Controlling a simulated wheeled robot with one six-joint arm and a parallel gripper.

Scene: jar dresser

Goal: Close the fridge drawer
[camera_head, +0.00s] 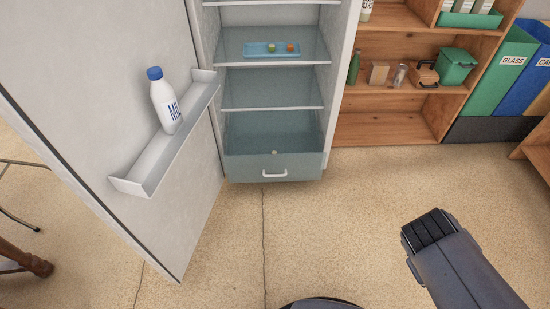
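The fridge drawer (245,168) is a translucent blue-grey bin at the bottom of the open fridge (343,75). Its front carries a white bar handle (275,174) and appears to stand a little forward of the fridge's side walls. I see down into the drawer, where a small pale round item sits near the front. My gripper (430,228) is a dark block at the lower right, well apart from the drawer and handle, over the floor. Its fingers are seen from above and behind, and their gap cannot be made out. I see nothing held.
The fridge door (110,90) stands wide open at left, with a milk bottle (165,103) on its shelf (150,170). A wooden shelf unit (385,128) and recycling bins (502,70) stand at right. The floor (330,230) before the drawer is clear. A blue tray (258,54) sits higher inside.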

